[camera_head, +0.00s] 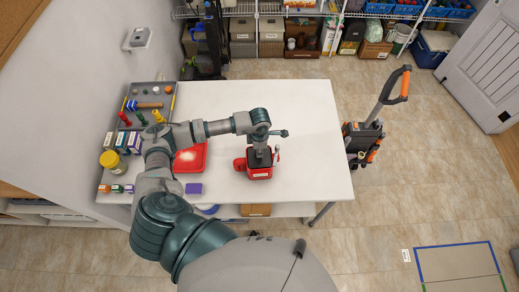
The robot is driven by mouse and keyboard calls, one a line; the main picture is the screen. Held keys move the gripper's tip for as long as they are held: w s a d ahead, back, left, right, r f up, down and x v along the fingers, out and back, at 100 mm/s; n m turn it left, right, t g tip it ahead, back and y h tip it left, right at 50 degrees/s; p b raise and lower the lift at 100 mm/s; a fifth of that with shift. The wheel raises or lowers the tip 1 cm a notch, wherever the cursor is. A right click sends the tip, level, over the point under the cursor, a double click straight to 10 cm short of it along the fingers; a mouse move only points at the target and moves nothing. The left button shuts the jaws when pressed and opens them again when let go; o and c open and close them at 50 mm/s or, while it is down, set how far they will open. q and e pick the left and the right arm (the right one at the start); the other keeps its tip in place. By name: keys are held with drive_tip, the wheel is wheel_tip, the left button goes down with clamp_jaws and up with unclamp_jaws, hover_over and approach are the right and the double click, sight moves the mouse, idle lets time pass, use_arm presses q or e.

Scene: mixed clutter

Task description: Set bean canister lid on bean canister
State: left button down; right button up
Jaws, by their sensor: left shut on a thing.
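A red container (259,173) with a pale label stands on the white table, directly below my left gripper; it looks like the bean canister. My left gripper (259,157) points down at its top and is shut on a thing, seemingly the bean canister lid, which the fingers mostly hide. I cannot tell whether the lid touches the canister. A smaller red rounded thing (239,164) sits against the canister's left side. A thin pale piece (277,152) stands up at its right. My right gripper is out of view.
A red tray (190,160) lies left of the canister, partly behind my arm. A yellow jar (110,159), small boxes (121,141) and a grey organiser (150,103) fill the left side. The table's right side is clear.

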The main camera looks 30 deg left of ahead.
use_arm(q)
drive_tip(key=shift+f, duration=0.2)
drive_tip(key=c, duration=1)
unclamp_jaws()
drive_tip(key=shift+o, duration=0.2)
drive_tip(key=shift+r, duration=0.15)
wheel_tip(320, 180, up, 12)
drive_tip(key=shift+f, duration=0.2)
drive_tip(key=shift+a, duration=0.1)
